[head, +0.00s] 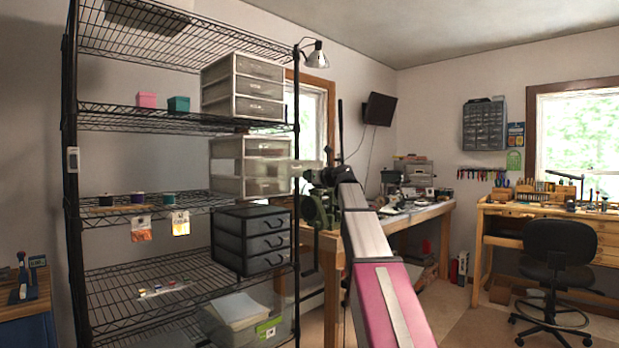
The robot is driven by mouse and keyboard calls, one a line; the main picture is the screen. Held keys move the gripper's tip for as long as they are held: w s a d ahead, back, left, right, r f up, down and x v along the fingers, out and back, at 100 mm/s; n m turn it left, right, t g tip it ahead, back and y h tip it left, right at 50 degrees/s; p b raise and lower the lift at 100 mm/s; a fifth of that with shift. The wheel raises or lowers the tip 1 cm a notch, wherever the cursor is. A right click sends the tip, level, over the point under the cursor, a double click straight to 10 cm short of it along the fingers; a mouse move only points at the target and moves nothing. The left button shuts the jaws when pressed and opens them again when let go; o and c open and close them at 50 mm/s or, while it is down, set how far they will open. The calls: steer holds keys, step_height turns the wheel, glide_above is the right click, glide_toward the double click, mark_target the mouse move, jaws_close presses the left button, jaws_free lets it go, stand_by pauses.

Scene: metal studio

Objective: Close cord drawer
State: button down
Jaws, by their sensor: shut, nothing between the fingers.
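Three drawer units stand on the right side of the black wire rack: a pale upper unit (243,86), a pale middle unit (236,165) and a dark lower unit (251,240). I cannot read any label that marks the cord drawer. The middle unit shows a whitish band between its upper and lower drawer fronts, and a pale translucent piece reaches right toward my arm; whether this is a pulled-out drawer is unclear. My gripper (304,176) is shut and empty at the right side of the middle unit. I cannot tell whether it touches the unit.
The wire rack (70,180) has a post close by my gripper. Small pots and hanging packets sit on its middle shelf, and a clear bin (238,318) is low down. A workbench (415,214) stands behind my arm. A black chair (560,255) is at the right.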

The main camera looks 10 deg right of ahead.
steer(key=x, duration=2.1)
steer(key=shift+w+a, duration=0.25)
steer(key=shift+w, duration=0.1)
steer(key=shift+w+a, duration=0.15)
steer(key=shift+w, duration=0.05)
steer(key=shift+w+r, duration=0.1)
